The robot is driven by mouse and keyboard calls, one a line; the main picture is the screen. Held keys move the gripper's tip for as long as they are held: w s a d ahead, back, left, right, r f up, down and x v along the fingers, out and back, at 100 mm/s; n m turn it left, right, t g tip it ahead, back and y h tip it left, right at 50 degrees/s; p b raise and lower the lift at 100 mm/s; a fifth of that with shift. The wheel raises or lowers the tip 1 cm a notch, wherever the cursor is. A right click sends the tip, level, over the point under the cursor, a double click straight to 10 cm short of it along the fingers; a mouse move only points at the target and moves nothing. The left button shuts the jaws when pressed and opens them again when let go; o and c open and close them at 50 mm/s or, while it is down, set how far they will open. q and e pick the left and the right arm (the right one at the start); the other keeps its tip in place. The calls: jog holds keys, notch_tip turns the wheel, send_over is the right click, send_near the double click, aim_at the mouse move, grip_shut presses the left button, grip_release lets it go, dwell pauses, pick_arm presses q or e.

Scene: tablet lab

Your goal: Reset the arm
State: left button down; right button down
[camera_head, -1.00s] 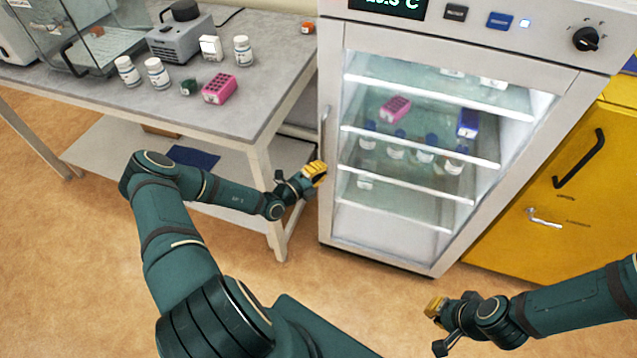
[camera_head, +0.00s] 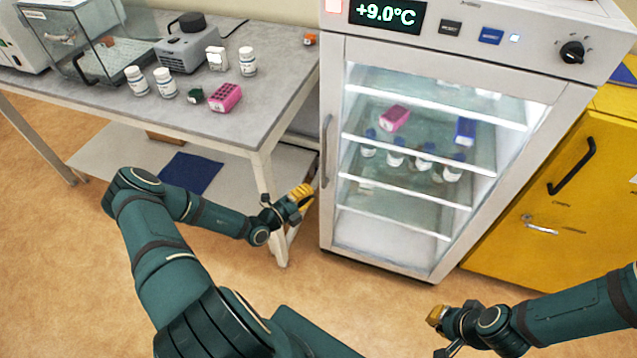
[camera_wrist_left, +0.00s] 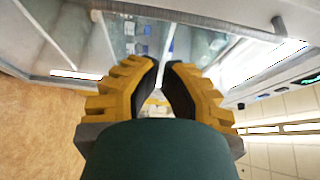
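My left arm comes in from the lower left. Its gripper (camera_head: 303,193) is beside the lower part of the fridge handle (camera_head: 326,152), left of the glass-door fridge (camera_head: 386,252), and seems apart from it. In the left wrist view, the yellow ribbed fingers (camera_wrist_left: 162,75) stand with a narrow gap and nothing is seen held between them. My right gripper (camera_head: 437,316) is low at the right, over the floor in front of the fridge and yellow cabinet; its finger opening is too small to tell. The fridge door looks shut.
A grey table (camera_head: 228,128) at the left holds white bottles (camera_head: 165,84), a pink rack (camera_head: 225,97) and a glass-walled box (camera_head: 88,50). A yellow cabinet (camera_head: 530,190) stands right of the fridge. The fridge display (camera_head: 387,14) reads +9.0°C. Floor (camera_head: 60,260) is bare at left.

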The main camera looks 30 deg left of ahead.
pick_arm(q)
jog(key=shift+a+v, duration=0.15)
jog(key=shift+v, duration=1.2)
jog(key=shift+a+v, duration=0.1)
jog(key=shift+v, duration=1.2)
jog(key=s+d+m+g+h, duration=0.2)
jog(key=d+m+g+h, duration=0.3)
jog(key=d+m, duration=0.4)
jog(key=s+d+m+g+h, duration=0.25)
jog(key=d+m+g, duration=0.4)
jog(key=d, duration=0.45)
jog(key=s+d+m+g+y, duration=0.3)
jog(key=s+m+g, duration=0.1)
jog(key=m, duration=0.7)
jog(key=s+d+m+g+y, duration=0.25)
jog(key=s+m, duration=0.25)
jog(key=m, duration=0.6)
jog(key=w+r+m+y, duration=0.1)
jog(key=m, duration=0.3)
jog(key=w+d+r+m+t+y, duration=0.1)
jog(key=m, duration=0.2)
jog(key=w+d+r+m+t, duration=0.1)
jog(key=m, duration=0.3)
jog(key=shift+d+r+m+y, duration=0.15)
jog(key=shift+r+m+y, duration=0.2)
jog(key=shift+y, duration=0.05)
